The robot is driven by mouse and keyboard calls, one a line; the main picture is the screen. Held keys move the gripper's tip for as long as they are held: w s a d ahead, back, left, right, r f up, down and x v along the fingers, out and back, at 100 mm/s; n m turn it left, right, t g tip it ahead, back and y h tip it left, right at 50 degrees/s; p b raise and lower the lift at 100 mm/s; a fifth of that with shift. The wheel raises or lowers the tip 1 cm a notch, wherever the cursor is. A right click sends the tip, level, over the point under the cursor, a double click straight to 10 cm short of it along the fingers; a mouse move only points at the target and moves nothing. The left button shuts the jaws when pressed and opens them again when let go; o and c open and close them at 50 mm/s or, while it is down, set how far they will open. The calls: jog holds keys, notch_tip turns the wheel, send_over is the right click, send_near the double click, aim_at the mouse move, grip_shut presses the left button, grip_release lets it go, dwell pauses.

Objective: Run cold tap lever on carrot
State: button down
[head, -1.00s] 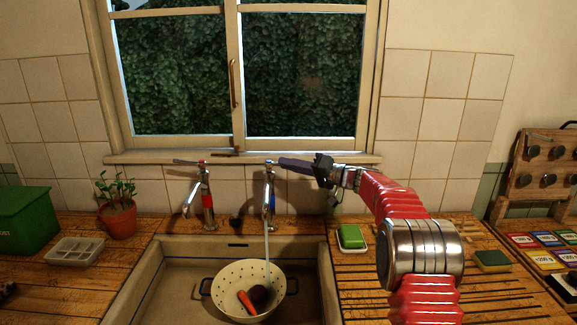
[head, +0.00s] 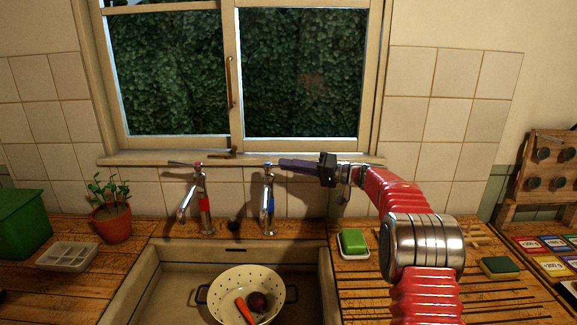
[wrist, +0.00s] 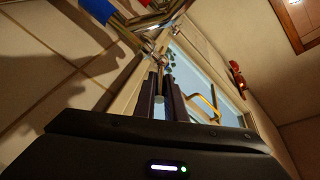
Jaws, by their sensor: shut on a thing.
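The cold tap (head: 269,205), with a blue band, stands at the back of the sink, right of the red-banded tap. Its lever (head: 267,164) is on top; in the wrist view the lever's metal end (wrist: 159,98) lies between my fingers. My gripper (head: 284,163) reaches it from the right and is shut on it; the dark fingers also show in the wrist view (wrist: 161,88). The orange carrot (head: 243,310) lies in the cream colander (head: 221,288) in the sink, beside a dark purple round vegetable (head: 258,301). I see no water stream under the spout.
The red-banded tap (head: 204,205) stands to the left. A green soap on a dish (head: 352,241) and a sponge (head: 500,266) lie on the right drainboard. A potted plant (head: 113,222) and pale tray (head: 67,256) stand left. The window ledge (head: 150,160) runs behind the taps.

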jog(key=shift+w+n+g+y, duration=0.3)
jog(key=shift+w+n+g, duration=0.2)
jog(key=shift+n+g, duration=0.4)
jog(key=shift+g, duration=0.4)
jog(key=shift+f, duration=0.1)
jog(key=c, duration=1.8)
grip_release()
jog(key=shift+d, duration=0.15)
jog(key=v, duration=1.3)
jog(key=shift+d+f, duration=0.15)
jog(key=shift+d, duration=0.15)
